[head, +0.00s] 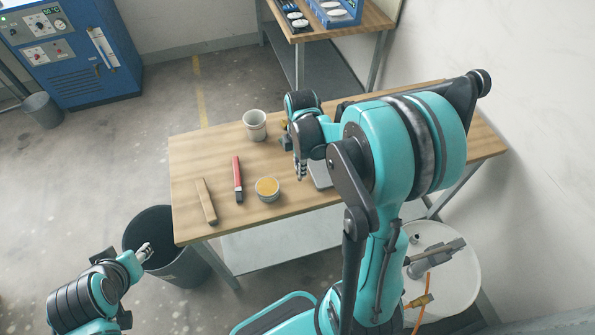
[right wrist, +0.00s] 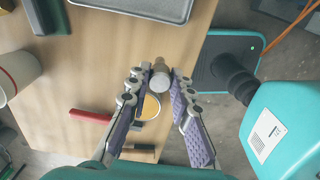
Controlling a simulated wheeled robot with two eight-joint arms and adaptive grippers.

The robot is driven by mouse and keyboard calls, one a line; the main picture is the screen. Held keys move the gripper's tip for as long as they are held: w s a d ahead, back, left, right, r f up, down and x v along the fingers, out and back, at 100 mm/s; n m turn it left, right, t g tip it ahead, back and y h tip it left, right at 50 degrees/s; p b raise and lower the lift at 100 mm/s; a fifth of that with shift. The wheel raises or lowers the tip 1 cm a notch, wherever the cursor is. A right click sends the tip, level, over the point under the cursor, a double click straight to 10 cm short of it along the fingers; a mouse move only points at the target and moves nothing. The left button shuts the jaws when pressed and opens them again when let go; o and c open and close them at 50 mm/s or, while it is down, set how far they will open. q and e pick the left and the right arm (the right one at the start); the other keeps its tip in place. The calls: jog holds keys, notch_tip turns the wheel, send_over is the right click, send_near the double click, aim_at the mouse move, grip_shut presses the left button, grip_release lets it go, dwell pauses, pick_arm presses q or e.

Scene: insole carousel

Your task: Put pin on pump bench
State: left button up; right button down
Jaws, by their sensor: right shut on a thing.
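The wooden-topped bench (head: 225,150) stands in the middle of the head view; its top (right wrist: 100,60) fills the left of the right wrist view. My right gripper (head: 299,172) is over the bench, pointing down. In the right wrist view my right gripper (right wrist: 162,76) is shut on a short grey metal pin (right wrist: 161,84), held between the fingertips. The pin cannot be made out in the head view. Whether it touches the bench top is unclear. My left gripper (head: 146,251) is low at the left, by a black bin; its finger opening is too small to tell.
On the bench are a white cup (head: 255,122), a red-handled tool (head: 237,175), a wooden-handled piece (head: 206,202), a tin with yellow contents (head: 267,187) and a grey tray (head: 320,178). A black bin (head: 185,268) stands at the left. A round white stand (head: 452,290) holds tools.

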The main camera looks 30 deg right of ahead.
jog(key=shift+w+a+f+b, duration=0.1)
jog(key=shift+w+f+b, duration=0.2)
jog(key=shift+f, duration=0.6)
jog(key=shift+w+a+f+b, duration=0.1)
jog(key=shift+w+f+b, duration=0.25)
jog(key=shift+f, duration=0.55)
jog(key=shift+w+a+f+b, duration=0.15)
jog(key=shift+w+f, duration=0.25)
jog(key=shift+f, duration=0.5)
jog(key=shift+f, duration=0.15)
jog(key=c, duration=1.3)
grip_release()
jog(key=shift+c, duration=0.2)
